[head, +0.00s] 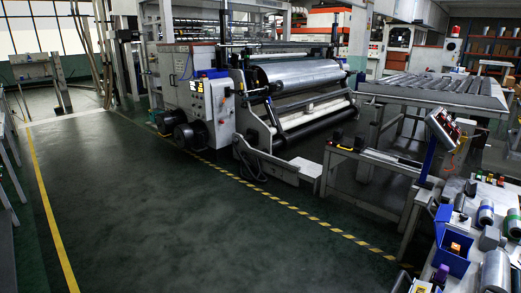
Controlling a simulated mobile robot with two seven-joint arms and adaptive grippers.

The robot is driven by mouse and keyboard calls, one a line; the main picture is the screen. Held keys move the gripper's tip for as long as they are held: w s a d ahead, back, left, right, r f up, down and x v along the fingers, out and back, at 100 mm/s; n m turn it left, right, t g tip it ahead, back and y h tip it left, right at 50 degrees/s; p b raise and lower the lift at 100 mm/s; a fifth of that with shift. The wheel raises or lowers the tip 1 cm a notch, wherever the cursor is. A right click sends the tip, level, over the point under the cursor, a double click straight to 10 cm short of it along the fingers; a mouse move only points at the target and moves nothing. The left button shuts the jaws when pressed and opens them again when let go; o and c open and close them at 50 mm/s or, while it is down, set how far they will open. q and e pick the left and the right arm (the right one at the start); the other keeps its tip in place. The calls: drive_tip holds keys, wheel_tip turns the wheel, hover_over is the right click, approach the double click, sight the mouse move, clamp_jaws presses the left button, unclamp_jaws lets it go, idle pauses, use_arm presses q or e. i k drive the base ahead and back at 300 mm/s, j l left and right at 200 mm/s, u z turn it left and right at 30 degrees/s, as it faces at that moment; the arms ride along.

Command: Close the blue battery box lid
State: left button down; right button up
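A blue box (453,263) stands on the workbench at the lower right of the head view. A blue panel (441,222) rises at its back left and looks like its lid standing open. A small orange item (456,247) shows inside the box opening. The box is small in the picture, so the hinge cannot be made out. Neither of my grippers shows in the head view.
The workbench also holds a grey cylinder (495,270), another metal roll (486,213) and several small items. A tilted screen on a blue post (441,130) stands behind. The large film winder (298,76) fills the middle. Green floor (150,210) is clear at left.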

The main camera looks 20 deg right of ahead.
sight(444, 214)
drive_tip(key=i+j+z, duration=0.1)
drive_tip(key=z, duration=0.35)
drive_tip(key=i+j+z, duration=0.15)
drive_tip(key=z, duration=0.25)
drive_tip(key=i+j+z, duration=0.25)
drive_tip(key=z, duration=0.2)
drive_tip(key=i+j+z, duration=0.15)
drive_tip(key=z, duration=0.25)
drive_tip(key=i+j+z, duration=0.1)
drive_tip(key=z, duration=0.35)
drive_tip(key=j+z, duration=0.25)
drive_tip(key=z, duration=0.15)
